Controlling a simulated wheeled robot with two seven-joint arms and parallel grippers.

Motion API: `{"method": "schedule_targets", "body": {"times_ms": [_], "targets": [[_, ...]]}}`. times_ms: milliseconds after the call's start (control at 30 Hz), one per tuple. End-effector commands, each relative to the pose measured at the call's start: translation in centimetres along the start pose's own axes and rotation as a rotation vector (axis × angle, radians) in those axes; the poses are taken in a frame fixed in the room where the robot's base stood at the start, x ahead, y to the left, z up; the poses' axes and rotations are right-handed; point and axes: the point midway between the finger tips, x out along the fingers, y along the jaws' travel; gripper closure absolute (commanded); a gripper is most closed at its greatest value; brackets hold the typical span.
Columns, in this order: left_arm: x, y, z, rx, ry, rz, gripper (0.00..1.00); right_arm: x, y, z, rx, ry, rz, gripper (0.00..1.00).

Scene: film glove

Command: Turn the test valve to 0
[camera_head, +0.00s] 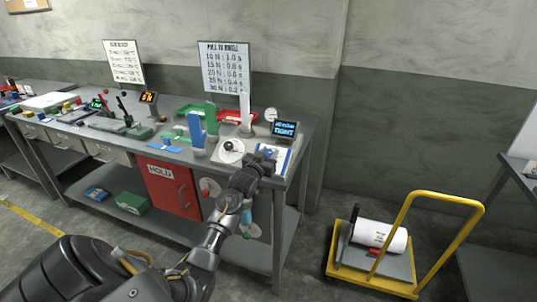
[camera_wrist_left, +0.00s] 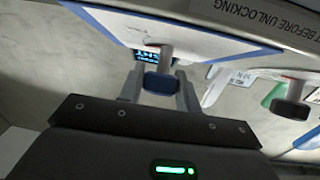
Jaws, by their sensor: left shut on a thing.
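My left arm reaches over the right end of the bench, and my left gripper (camera_head: 266,160) is there above a white plate with a blue border (camera_head: 283,158). In the left wrist view my gripper (camera_wrist_left: 160,92) has its two grey fingers on either side of a small dark blue handle (camera_wrist_left: 160,82) on a pale stem, and is shut on it. I take this handle to be the test valve; its label and setting cannot be read. A small display (camera_head: 285,130) behind it reads "TIGHT". A round white dial with a black knob (camera_head: 230,146) is just left of the gripper.
The bench (camera_head: 180,148) carries blue blocks (camera_head: 197,130), a red tray (camera_head: 237,116) and levers at left. A red "HOLD" cabinet (camera_head: 172,188) is below. A yellow-handled cart (camera_head: 372,272) with a white roll stands on the floor at right. Floor between is clear.

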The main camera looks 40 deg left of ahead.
Motion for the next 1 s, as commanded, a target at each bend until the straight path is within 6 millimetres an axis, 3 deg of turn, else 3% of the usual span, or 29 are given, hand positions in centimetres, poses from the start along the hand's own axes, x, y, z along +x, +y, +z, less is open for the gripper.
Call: {"method": "schedule_targets", "body": {"times_ms": [667, 1000], "targets": [[0.1, 0.2, -0.1, -0.264, -0.003, -0.447, 0.89, -1.5, 0.4, 0.0, -0.002, -0.001, 0.005, 1.0], [0.1, 0.1, 0.1, -0.421, -0.001, -0.723, 0.89, -0.6, 0.4, 0.1, -0.002, -0.002, 0.004, 1.0]]}}
